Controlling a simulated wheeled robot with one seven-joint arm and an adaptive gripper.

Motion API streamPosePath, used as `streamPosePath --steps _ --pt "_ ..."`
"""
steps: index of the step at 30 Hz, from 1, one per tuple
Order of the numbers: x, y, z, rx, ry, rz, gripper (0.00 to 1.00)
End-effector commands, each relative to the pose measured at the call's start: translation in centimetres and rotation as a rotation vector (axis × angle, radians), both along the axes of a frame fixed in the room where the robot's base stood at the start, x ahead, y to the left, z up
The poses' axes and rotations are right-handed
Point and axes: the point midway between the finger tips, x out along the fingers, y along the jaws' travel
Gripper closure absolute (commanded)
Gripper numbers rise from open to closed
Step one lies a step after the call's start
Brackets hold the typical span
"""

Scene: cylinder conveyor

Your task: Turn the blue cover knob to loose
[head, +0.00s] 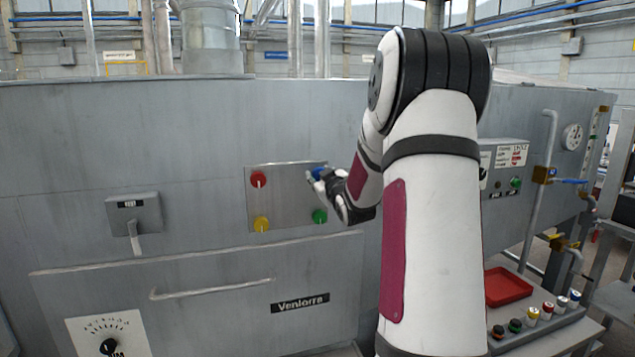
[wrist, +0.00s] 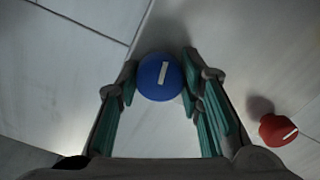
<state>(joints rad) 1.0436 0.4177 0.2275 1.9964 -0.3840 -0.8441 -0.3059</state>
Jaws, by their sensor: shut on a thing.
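The blue cover knob (wrist: 153,86) is round with a white bar mark, and the mark is slightly tilted in the wrist view. In the head view a small part of the blue knob (head: 317,173) shows at the upper right of a metal plate (head: 285,197). My gripper (wrist: 158,80) is at the blue knob, with one green-padded finger on each side of it, shut on it. In the head view my gripper (head: 318,180) covers part of the knob.
A red knob (head: 258,179), a yellow knob (head: 261,224) and a green knob (head: 320,215) sit on the same plate. The red knob (wrist: 278,130) is close to my finger in the wrist view. A lever box (head: 133,214) is at left.

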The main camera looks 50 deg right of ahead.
Motion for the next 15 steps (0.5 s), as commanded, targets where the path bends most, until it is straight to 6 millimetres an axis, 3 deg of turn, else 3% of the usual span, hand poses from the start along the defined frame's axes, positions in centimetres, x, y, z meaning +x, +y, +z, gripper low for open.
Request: streamPosePath --steps 15 --pt "0.32 0.1 -0.28 -0.422 0.253 0.001 0.94"
